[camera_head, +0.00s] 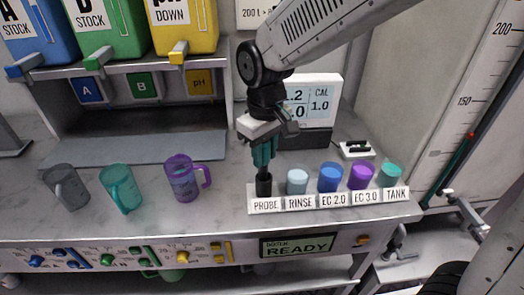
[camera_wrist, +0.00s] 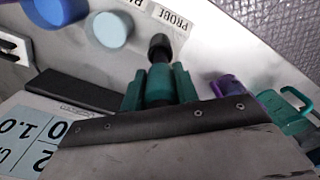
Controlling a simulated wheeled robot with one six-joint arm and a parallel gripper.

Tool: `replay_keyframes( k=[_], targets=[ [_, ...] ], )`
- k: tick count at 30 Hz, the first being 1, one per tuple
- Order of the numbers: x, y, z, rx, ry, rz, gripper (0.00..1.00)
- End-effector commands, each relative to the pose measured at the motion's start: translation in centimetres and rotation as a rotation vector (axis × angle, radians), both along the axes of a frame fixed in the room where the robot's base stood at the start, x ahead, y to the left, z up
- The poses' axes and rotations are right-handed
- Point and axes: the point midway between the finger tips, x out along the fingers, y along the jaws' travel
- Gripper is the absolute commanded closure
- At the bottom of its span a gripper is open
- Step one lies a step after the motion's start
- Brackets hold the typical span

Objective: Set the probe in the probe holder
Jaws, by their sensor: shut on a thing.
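The wrist view shows the probe's body (camera_wrist: 159,84) between the fingers (camera_wrist: 160,88). The black probe holder (camera_head: 263,187) stands behind the PROBE label at the left end of the row. The probe's lower end meets the holder's top, roughly upright and in line with it. It also lines up with the dark holder (camera_wrist: 159,44) in the wrist view. I cannot tell how deep it sits.
Right of the holder stand the pale RINSE cup (camera_head: 297,182), blue EC 2.0 cup (camera_head: 330,178), purple EC 3.0 cup (camera_head: 361,176) and teal TANK cup (camera_head: 390,175). A purple jug (camera_head: 182,180) stands to the left. A meter display (camera_head: 312,100) stands behind my gripper.

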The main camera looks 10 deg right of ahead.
Motion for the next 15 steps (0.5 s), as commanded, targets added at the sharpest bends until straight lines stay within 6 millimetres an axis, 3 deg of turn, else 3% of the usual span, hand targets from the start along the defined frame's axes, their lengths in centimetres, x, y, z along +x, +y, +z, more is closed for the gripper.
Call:
replay_keyframes(
  k=[15],
  targets=[
    [-0.01, -0.02, -0.59, -0.001, 0.001, 0.0, 0.93]
  ],
)
